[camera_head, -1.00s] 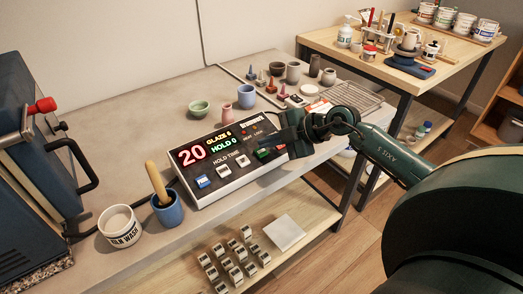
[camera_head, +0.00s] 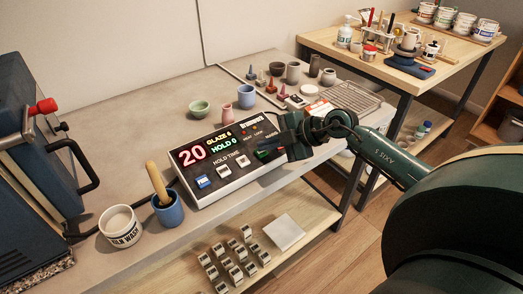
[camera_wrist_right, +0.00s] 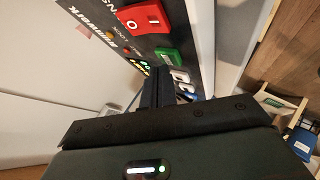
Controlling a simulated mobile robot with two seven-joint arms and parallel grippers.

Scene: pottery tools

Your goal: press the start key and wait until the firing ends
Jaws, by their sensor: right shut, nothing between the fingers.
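The controller (camera_head: 215,190) is a white-edged box with a dark sloped face on the grey bench. My right gripper (camera_head: 281,141) is shut and empty over the right end of the controller, close to the green key. The right wrist view shows the green key (camera_wrist_right: 168,57) just beyond the fingers and a red O/I switch (camera_wrist_right: 144,17). Contact cannot be told. My left gripper is out of view.
A blue kiln (camera_head: 30,120) with a red-knobbed handle stands at left. A white wash tub (camera_head: 120,228) and a blue cup (camera_head: 167,208) with a wooden handle stand left of the controller. Small pots and a wire rack (camera_head: 352,97) lie behind. The left-middle bench is clear.

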